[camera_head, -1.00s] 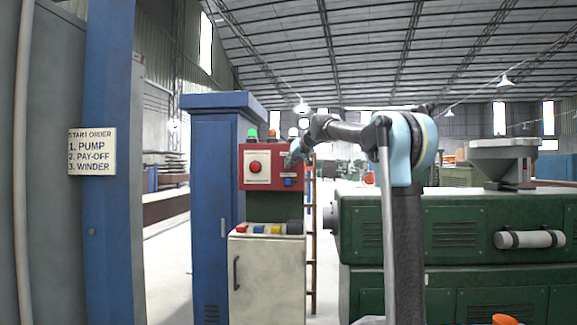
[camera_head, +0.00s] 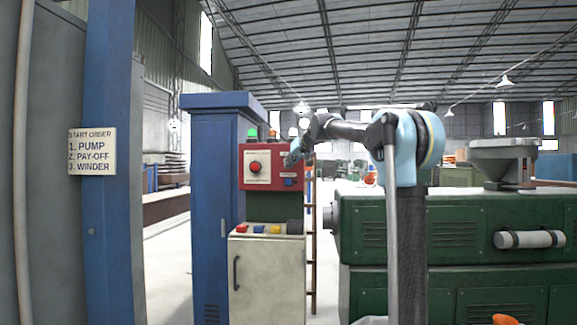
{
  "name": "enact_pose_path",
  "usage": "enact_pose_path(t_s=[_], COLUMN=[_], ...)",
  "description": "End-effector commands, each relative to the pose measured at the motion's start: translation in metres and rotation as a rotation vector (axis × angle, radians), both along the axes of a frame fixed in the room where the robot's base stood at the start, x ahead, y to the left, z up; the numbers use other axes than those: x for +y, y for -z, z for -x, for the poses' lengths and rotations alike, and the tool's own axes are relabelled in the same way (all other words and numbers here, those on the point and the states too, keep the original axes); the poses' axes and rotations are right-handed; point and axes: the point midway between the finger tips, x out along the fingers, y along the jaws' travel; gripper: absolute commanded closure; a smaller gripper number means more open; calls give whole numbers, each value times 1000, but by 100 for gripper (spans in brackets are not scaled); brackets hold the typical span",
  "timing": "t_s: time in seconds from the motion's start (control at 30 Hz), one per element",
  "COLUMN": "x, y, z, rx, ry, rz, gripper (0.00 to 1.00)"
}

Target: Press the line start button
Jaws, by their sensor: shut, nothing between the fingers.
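A red control panel (camera_head: 262,182) faces me on the machine stand. A round red button (camera_head: 254,167) sits on a white plate at its left. A small blue part (camera_head: 290,182) shows at the panel's lower right. I cannot read which control is the line start button. My gripper (camera_head: 291,160) is shut and empty in front of the panel's right side, right of the red button and just above the blue part. I cannot tell whether it touches the panel. The gripper and wrist hide part of the panel's right side.
Below is a pale cabinet (camera_head: 266,280) with red, blue and yellow buttons (camera_head: 258,229) and a dark cylinder (camera_head: 294,227) on top. A blue cabinet (camera_head: 212,200) stands left, a green machine (camera_head: 460,225) right. A sign (camera_head: 92,152) lists pump, pay-off, winder.

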Motion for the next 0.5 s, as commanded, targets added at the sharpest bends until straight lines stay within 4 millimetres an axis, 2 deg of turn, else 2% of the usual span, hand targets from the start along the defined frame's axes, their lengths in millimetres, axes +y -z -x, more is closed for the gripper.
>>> enact_pose_path(t_s=[0.27,0.5], x=[0,1], y=[0,0], z=[3,20], rx=[0,0], ry=[0,-1], rz=[0,-1], gripper=[100,100])
